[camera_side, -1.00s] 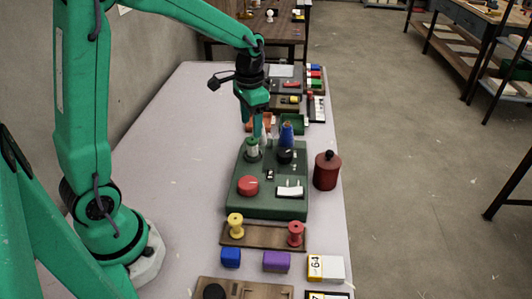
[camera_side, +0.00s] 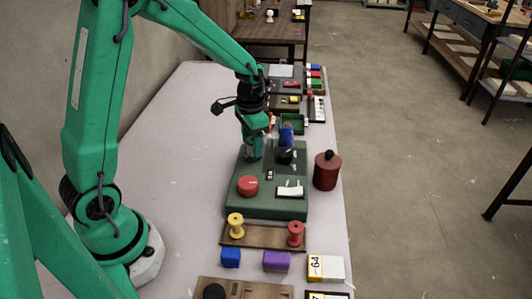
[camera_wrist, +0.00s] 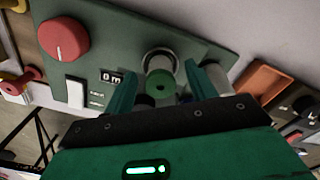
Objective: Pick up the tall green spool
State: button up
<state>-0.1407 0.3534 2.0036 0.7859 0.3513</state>
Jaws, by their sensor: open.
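My gripper (camera_wrist: 163,77) is open, with one finger on each side of the spool and small gaps visible. In the side view my gripper (camera_side: 253,152) is lowered at the panel's left rear corner and hides the spool.
The panel carries a red knob (camera_side: 248,186), a white switch (camera_side: 290,191), a black knob (camera_side: 285,156) and a blue cone (camera_side: 286,137). A dark red canister (camera_side: 326,172) stands to its right. A yellow spool (camera_side: 236,225) and red spool (camera_side: 296,233) stand in front.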

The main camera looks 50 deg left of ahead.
jog(key=shift+f, duration=0.15)
dwell(0.3)
jog(key=c, duration=1.1)
jog(key=shift+o, duration=0.2)
jog(key=shift+r, duration=0.7)
jog(key=r, duration=0.3)
jog(key=shift+d+r, duration=0.1)
jog(key=shift+d, duration=0.2)
jog(key=s+d+r, duration=0.4)
jog(key=d+r, duration=0.2)
jog(key=d, duration=0.4)
jog(key=shift+s+r, duration=0.2)
jog(key=shift+s, duration=0.05)
jog(key=shift+d, duration=0.1)
